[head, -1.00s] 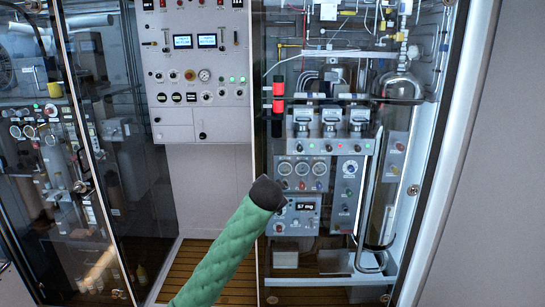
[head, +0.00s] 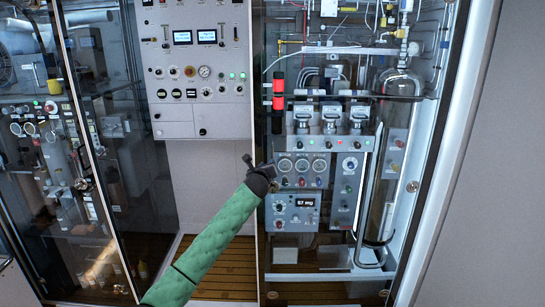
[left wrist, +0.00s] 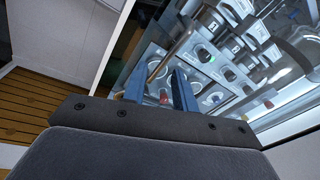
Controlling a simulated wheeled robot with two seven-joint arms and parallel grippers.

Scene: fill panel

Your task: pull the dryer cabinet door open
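The glass-fronted cabinet (head: 418,150) stands at the right, its clear door closed as far as I can tell. A red and black upright grip (head: 278,100) is near the door's left edge. My left gripper (head: 257,163), on a green-sleeved arm, is in front of that left edge, below and left of the grip. In the left wrist view its two blue fingers (left wrist: 160,90) are apart with nothing clearly between them. Gauges and knobs (left wrist: 205,55) show beyond them behind the glass. My right gripper is not in view.
A white control panel (head: 198,70) with screens and dials is left of the cabinet. Another glass-fronted cabinet (head: 120,150) is at the far left. Wooden slat flooring (head: 215,265) shows between them. A plain grey wall (head: 490,200) is at the right.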

